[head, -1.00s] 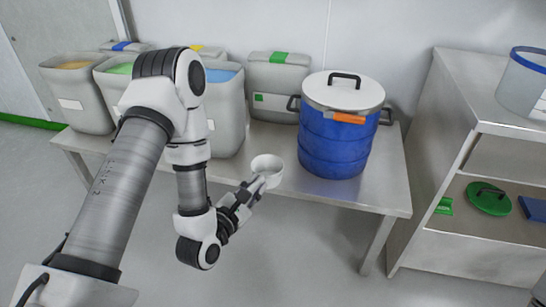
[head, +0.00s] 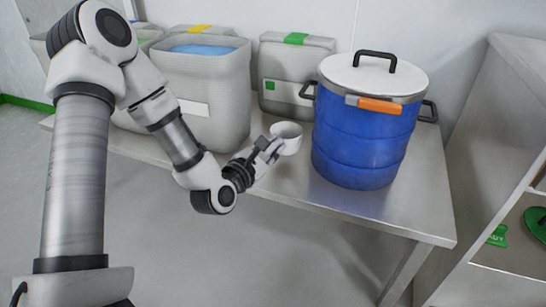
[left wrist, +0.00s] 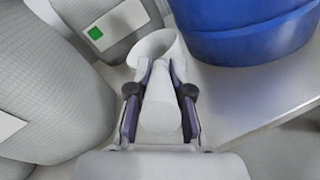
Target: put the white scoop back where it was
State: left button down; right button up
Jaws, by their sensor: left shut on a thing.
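The white scoop (head: 286,137) is a round white cup with a handle. My left gripper (head: 266,150) is shut on its handle, with the cup pointing away from the fingers. In the left wrist view the scoop (left wrist: 158,90) lies between the two dark fingers (left wrist: 160,100), its cup opening at the far end. In the head view the scoop shows over the steel table (head: 300,190), between a grey bin and the blue drum. I cannot tell whether it touches the table. My right gripper is not in view.
The blue drum (head: 362,145) with a white lid (head: 372,76) stands close right of the scoop. A grey bin with blue contents (head: 212,95) stands to the left, and a lidded grey bin (head: 290,75) behind. A steel shelf (head: 500,130) is at the right.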

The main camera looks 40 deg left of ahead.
aim_at(276, 125)
pick_arm(q)
jog(key=w+a, duration=0.2)
jog(key=w+a+b, duration=0.1)
jog(key=w+a, duration=0.1)
jog(key=w, duration=0.1)
jog(key=w+a+f+b, duration=0.1)
jog(key=w, duration=0.1)
jog(key=shift+w+a, duration=0.35)
jog(key=shift+a, duration=0.05)
notch_tip(276, 125, down, 4)
jog(key=b, duration=0.2)
jog(key=shift+r+b, duration=0.15)
jog(key=shift+b, duration=0.15)
jog(key=shift+r, duration=0.25)
jog(key=shift+f, duration=0.15)
jog(key=c, duration=1.1)
grip_release()
jog(key=shift+o, duration=0.2)
